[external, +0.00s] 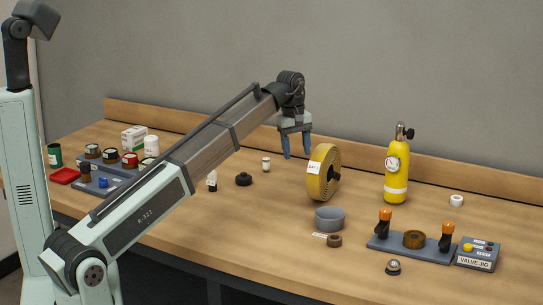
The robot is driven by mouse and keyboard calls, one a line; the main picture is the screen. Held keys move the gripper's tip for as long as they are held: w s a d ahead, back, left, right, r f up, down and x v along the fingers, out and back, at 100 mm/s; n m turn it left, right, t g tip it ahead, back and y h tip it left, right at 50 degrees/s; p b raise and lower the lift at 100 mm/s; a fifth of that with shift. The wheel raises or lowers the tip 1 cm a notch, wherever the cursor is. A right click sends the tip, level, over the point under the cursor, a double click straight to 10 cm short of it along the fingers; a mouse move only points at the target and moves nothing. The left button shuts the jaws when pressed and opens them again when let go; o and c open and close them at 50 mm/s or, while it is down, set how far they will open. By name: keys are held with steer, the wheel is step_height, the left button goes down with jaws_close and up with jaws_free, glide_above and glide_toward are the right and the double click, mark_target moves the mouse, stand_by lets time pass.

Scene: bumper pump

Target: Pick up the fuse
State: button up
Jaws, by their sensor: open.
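My gripper (296,148) hangs over the back middle of the workbench with its two blue fingers pointing down, apart and empty. No label marks the fuse. A small upright white cylinder with a brownish band (266,164) looks most like it, and stands on the bench a little left of and below my gripper in the picture. Nothing touches it. Another small white and black piece (212,181) stands farther left, close to my arm, and I cannot tell what it is.
A yellow tape roll (323,173) stands upright just right of my gripper. A black knob (243,179), a grey bowl (330,218), a yellow gas cylinder (396,175) and a valve jig (478,254) stand around. Jars and trays crowd the left. The bench's back middle is fairly clear.

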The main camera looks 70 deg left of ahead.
steer(key=w+a, duration=0.1)
steer(key=a, duration=1.6)
steer(key=n+g, duration=0.1)
glide_above(266, 159)
step_height(266, 159, down, 2)
steer(key=f, duration=0.8)
steer(key=shift+w+a+f, duration=0.1)
steer(key=shift+w+f, duration=0.2)
steer(key=shift+w, duration=0.05)
steer(key=shift+s+f, duration=0.2)
steer(key=shift+f, duration=1.1)
steer(key=shift+s+f, duration=0.15)
steer(key=shift+f, duration=1.15)
jaws_close()
